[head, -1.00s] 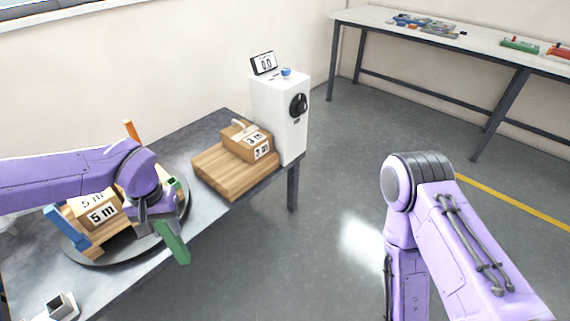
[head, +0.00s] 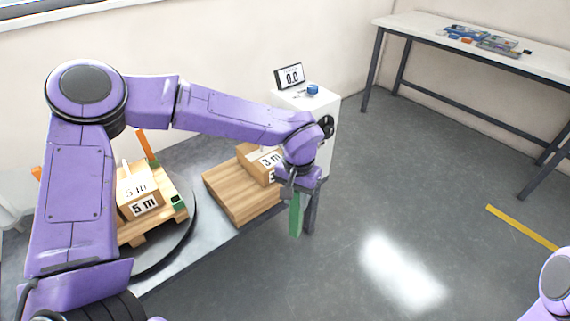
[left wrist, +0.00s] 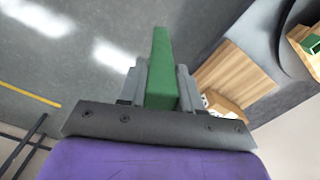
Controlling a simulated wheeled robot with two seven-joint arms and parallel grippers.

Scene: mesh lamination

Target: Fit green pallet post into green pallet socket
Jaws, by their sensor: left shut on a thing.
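My left gripper (head: 297,190) is shut on the green pallet post (head: 296,216). The post hangs down from the fingers, out past the table's front edge near the white machine. In the left wrist view the green post (left wrist: 160,72) stands out between the two grey fingers. The green pallet socket (head: 179,203) is at the right corner of the small wooden pallet (head: 134,238) on the round turntable, well left of the gripper. It shows in part in the left wrist view (left wrist: 311,43). My right gripper is out of view.
The pallet carries a 5 m box (head: 137,190) and an orange post (head: 147,147). A wooden slab (head: 240,200) with a 3 m box (head: 258,161) lies between turntable and white machine (head: 327,110). A long table (head: 480,52) stands at the back right. The floor is clear.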

